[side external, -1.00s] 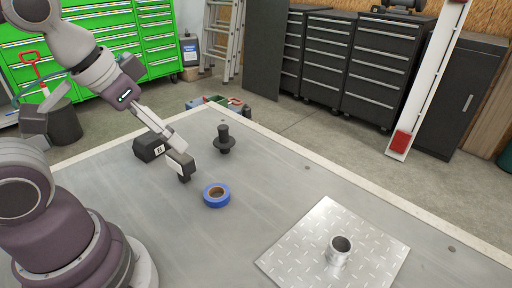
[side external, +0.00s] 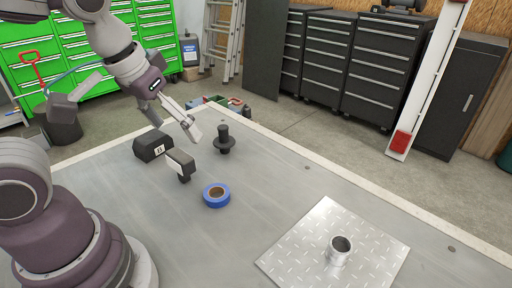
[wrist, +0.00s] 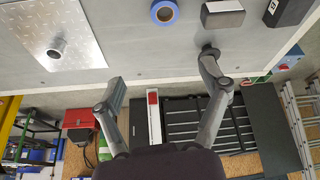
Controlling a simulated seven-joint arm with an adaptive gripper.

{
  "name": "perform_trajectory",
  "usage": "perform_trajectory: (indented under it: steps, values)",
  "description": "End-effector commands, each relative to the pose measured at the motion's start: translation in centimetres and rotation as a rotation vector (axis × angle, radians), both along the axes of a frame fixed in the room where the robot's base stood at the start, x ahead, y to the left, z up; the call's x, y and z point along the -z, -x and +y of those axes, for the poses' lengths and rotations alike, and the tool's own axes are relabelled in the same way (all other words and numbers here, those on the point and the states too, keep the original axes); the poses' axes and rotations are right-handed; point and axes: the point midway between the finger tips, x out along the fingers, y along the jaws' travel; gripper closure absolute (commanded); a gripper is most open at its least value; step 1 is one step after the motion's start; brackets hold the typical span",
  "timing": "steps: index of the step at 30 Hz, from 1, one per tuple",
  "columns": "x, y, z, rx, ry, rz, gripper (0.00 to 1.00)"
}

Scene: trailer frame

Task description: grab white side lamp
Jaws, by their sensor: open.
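The white side lamp (side external: 181,163), a small block with a pale face on a dark stem, stands on the grey table between the black box and the blue tape roll. In the wrist view the lamp (wrist: 223,15) shows at the top edge, beyond my right-hand finger. My gripper (side external: 193,127) is above the table, up and beyond the lamp, apart from it. In the wrist view my gripper (wrist: 163,68) has its fingers wide apart with nothing between them.
A black box (side external: 153,146) marked with a letter sits left of the lamp. A black flanged post (side external: 223,140) stands close by on the right. A blue tape roll (side external: 216,195) lies in front. A diamond plate (side external: 310,245) with a metal tube (side external: 339,251) is at the right.

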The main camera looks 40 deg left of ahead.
Motion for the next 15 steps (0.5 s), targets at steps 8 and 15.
perform_trajectory:
  steps: [8,15]
  values:
    - [5.3,-5.4,2.1,-0.629,-0.204,0.152,0.25]
    - [10.6,-7.0,2.6,-1.075,-0.573,-0.119,0.25]
